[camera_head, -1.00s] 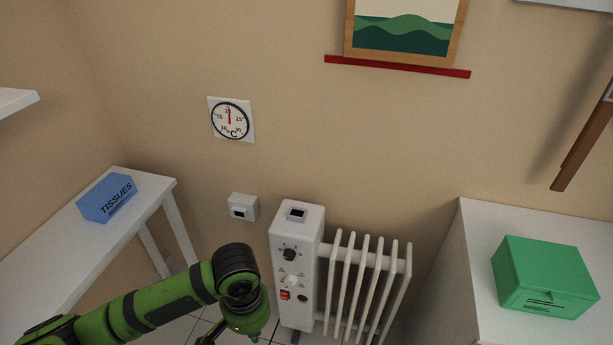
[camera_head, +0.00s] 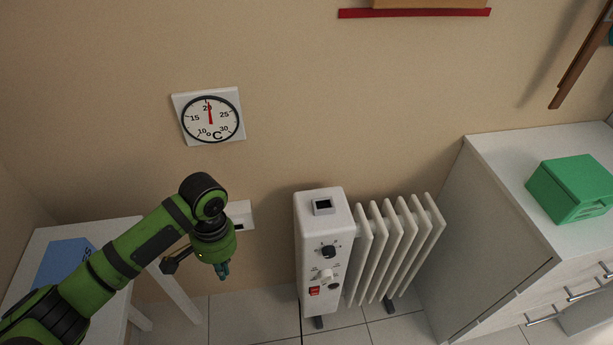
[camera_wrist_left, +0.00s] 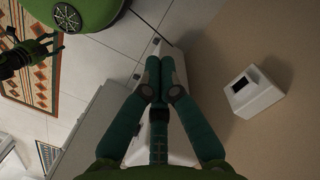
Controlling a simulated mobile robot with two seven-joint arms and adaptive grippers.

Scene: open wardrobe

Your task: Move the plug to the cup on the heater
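The heater (camera_head: 322,255) is white and stands against the wall. Its top carries a grey square cup (camera_head: 323,206) with a dark opening. A white wall box (camera_head: 240,215) with a dark opening is partly behind my left arm; it shows clearly in the left wrist view (camera_wrist_left: 258,92), right of the fingers. I cannot make out a separate plug. My left gripper (camera_head: 223,270) is in front of the wall, left of the heater. In the wrist view its teal fingertips (camera_wrist_left: 160,65) meet with nothing visible between them. My right gripper (camera_wrist_left: 55,44) shows small at that view's left, fingers apparently apart.
A white cabinet (camera_head: 500,215) with a green box (camera_head: 572,188) stands at the right. A thermometer dial (camera_head: 211,117) hangs on the wall. Tiled floor is free before the heater.

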